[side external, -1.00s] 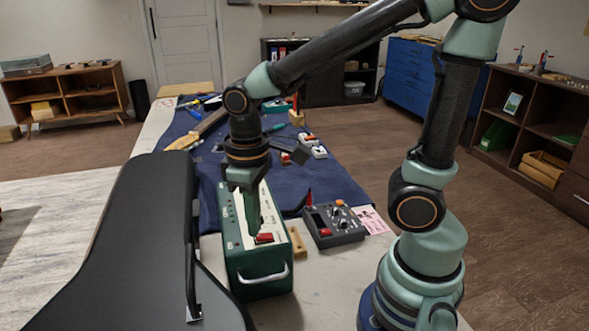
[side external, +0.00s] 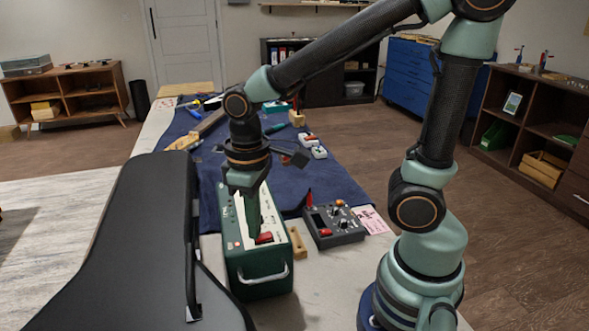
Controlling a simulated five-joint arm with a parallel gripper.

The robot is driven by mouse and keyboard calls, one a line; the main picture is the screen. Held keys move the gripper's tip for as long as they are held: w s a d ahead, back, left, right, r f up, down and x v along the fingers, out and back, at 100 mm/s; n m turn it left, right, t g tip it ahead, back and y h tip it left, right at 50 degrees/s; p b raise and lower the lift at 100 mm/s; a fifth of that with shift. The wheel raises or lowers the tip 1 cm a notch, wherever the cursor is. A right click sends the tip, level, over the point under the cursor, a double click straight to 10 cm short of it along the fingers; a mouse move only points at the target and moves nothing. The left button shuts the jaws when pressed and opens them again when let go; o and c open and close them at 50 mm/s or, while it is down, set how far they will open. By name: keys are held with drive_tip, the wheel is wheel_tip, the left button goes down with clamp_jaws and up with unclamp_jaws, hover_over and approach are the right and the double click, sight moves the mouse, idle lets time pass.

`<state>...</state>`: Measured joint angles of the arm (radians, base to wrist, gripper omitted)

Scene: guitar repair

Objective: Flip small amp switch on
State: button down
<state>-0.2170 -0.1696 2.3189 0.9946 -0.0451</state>
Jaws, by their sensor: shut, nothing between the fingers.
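The small green amp (side external: 260,272) stands on the bench, with a white top panel (side external: 237,225) and a handle on its near side. A red rocker switch (side external: 264,238) sits near the front of the top panel. My gripper (side external: 254,228) is shut and points down over the panel, its tips right beside the switch on its left. I cannot tell whether the tips touch the switch or panel. The gripper and wrist hide part of the panel.
A dark pedal unit (side external: 333,225) with knobs and a red switch stands right of the amp, with a small wooden block (side external: 298,243) between. A black guitar case (side external: 130,250) lies close on the left. Tools lie farther back on the blue mat (side external: 335,180).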

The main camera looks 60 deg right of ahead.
wheel_tip(320, 180, up, 6)
drive_tip(key=shift+r, duration=0.25)
idle(0.5)
drive_tip(key=d+r+m+t, duration=0.2)
drive_tip(key=d+m+t, duration=0.1)
drive_tip(key=d+t, duration=0.2)
drive_tip(key=shift+w+d+t, duration=0.3)
drive_tip(key=shift+d, duration=0.3)
